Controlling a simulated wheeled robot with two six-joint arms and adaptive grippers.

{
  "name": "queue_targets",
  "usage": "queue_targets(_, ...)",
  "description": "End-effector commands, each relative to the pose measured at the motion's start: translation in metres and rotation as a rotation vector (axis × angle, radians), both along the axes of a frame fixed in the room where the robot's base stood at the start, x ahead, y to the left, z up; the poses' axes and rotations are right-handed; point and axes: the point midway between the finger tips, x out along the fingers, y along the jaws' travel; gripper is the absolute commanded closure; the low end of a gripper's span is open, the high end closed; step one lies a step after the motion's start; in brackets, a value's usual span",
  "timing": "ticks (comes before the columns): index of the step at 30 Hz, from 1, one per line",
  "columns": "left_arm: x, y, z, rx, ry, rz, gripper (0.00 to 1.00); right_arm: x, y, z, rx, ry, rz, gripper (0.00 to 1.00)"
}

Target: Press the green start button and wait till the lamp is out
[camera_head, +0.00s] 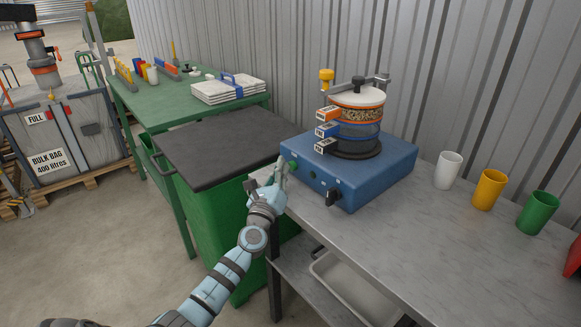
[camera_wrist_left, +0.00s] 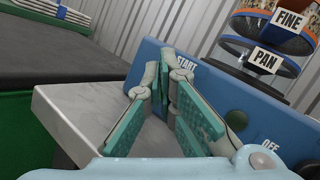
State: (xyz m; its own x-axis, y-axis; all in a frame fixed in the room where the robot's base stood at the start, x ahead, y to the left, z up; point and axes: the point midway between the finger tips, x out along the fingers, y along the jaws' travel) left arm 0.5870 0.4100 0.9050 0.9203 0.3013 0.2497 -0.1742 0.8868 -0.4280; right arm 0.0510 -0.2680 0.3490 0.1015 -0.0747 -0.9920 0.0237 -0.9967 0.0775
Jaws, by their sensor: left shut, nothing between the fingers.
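The blue sieve shaker (camera_head: 365,178) stands on the grey metal bench, with a stack of sieves (camera_head: 355,120) on top. On its front panel are a green button (camera_head: 293,165), a small dark green dome (camera_head: 312,174) that looks unlit, and a black switch (camera_head: 333,195). My left gripper (camera_head: 281,166) is shut and empty, its fingertips close to the green button. In the left wrist view its fingertips (camera_wrist_left: 169,72) are just below the START label (camera_wrist_left: 187,65) and hide the button. I cannot tell whether they touch it. The dome (camera_wrist_left: 237,120) looks dark there.
White (camera_head: 448,171), yellow (camera_head: 488,190) and green (camera_head: 538,212) cups stand on the bench to the right. A dark-lidded green bin (camera_head: 215,140) is left of the bench, in front of a green table (camera_head: 145,105). A corrugated wall stands behind.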

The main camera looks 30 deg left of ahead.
Motion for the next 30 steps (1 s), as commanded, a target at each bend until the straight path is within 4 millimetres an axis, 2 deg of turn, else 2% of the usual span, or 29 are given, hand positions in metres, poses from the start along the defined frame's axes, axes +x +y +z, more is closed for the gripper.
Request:
queue_targets(13, -0.042, 0.014, -0.003, 0.002, 0.009, 0.003, 1.00, 0.000, 0.000, 0.011, 0.000, 0.000, 0.000, 0.60)
queue_targets(30, -0.045, 0.014, -0.004, 0.001, 0.009, 0.001, 1.00, 0.000, 0.000, 0.011, 0.000, 0.000, 0.000, 0.60)
